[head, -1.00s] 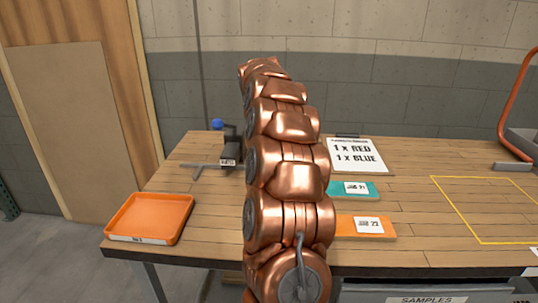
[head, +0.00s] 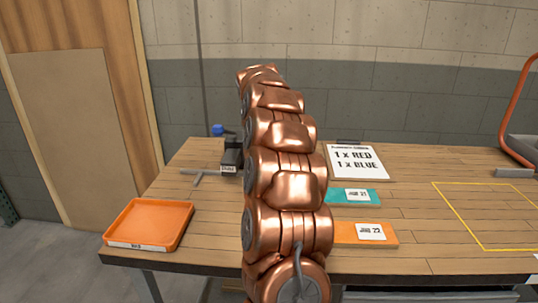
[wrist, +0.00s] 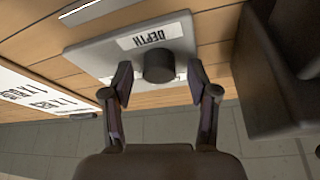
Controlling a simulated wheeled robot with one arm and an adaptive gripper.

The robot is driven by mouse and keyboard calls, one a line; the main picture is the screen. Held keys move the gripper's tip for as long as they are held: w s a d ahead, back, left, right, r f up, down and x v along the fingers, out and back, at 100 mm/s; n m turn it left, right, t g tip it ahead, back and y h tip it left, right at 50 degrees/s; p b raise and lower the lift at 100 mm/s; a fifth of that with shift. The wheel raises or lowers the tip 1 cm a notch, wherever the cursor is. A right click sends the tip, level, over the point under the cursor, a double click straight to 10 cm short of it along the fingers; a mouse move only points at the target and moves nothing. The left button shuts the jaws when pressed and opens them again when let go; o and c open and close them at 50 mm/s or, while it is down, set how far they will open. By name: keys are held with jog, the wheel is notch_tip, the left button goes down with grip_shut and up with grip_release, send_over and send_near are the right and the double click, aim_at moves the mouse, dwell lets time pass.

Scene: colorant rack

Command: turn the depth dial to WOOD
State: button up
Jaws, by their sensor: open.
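The depth dial (wrist: 159,67) is a dark round knob on a grey plate (wrist: 90,57) with a white DEPTH label (wrist: 150,36), seen in the wrist view. My gripper (wrist: 158,78) is open, with one finger on each side of the dial. I cannot tell whether the fingers touch it. No WOOD mark or pointer on the dial is readable. In the head view my copper arm hides the dial and the gripper.
A clipboard (head: 356,162) reading 1 x RED, 1 x BLUE lies behind teal (head: 353,196) and orange (head: 362,233) plates. An orange tray (head: 150,222) is at left. A dark block (wrist: 285,85) stands close right of the gripper in the wrist view.

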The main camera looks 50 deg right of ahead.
jog(key=v, duration=1.2)
jog(key=shift+a, duration=0.1)
dwell(0.4)
